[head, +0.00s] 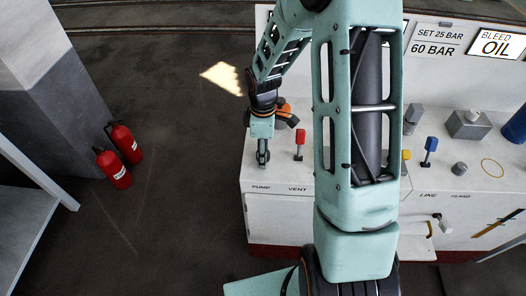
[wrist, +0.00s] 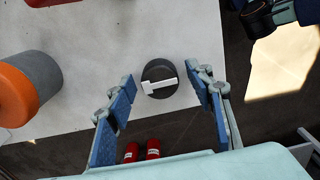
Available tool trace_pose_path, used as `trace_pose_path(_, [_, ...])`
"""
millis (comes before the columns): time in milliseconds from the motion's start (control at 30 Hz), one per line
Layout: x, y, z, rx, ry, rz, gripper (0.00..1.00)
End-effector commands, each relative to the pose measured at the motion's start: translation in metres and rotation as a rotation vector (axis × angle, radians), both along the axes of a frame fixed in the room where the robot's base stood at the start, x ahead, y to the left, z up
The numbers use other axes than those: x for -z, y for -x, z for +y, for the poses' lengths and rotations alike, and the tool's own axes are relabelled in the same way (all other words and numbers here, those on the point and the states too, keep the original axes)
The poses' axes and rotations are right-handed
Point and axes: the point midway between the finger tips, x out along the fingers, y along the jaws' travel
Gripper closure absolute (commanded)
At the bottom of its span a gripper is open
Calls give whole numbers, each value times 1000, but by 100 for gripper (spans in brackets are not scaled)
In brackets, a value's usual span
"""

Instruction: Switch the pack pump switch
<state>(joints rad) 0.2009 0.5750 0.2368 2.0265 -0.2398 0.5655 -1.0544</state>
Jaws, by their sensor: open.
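The pump switch is a dark round knob with a white bar handle (wrist: 160,87) on the white panel top, seen in the wrist view. The bar lies roughly crosswise in that view. My gripper (wrist: 159,76) is open, with one blue finger on each side of the knob and gaps between. In the head view my gripper (head: 263,155) is over the panel's left end, just behind the PUMP label (head: 261,188), and hides the knob there. I cannot tell how high the fingertips are above the panel.
A red VENT lever (head: 299,143) stands just right of the gripper. An orange and grey cylinder (wrist: 38,78) stands left in the wrist view. A blue lever (head: 429,150) is farther right. Two red extinguishers (head: 119,158) stand on the floor left of the bench (head: 270,222).

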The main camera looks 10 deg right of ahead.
Motion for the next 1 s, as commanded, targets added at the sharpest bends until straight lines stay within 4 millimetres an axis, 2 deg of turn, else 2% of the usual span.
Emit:
trace_pose_path(100, [0,0,0,0,0,0,53])
trace_pose_path(467, [0,0,0,0,0,0,92])
trace_pose_path(767, [0,0,0,36,0,0,93])
trace_pose_path(1000, [0,0,0,168,1,0,93])
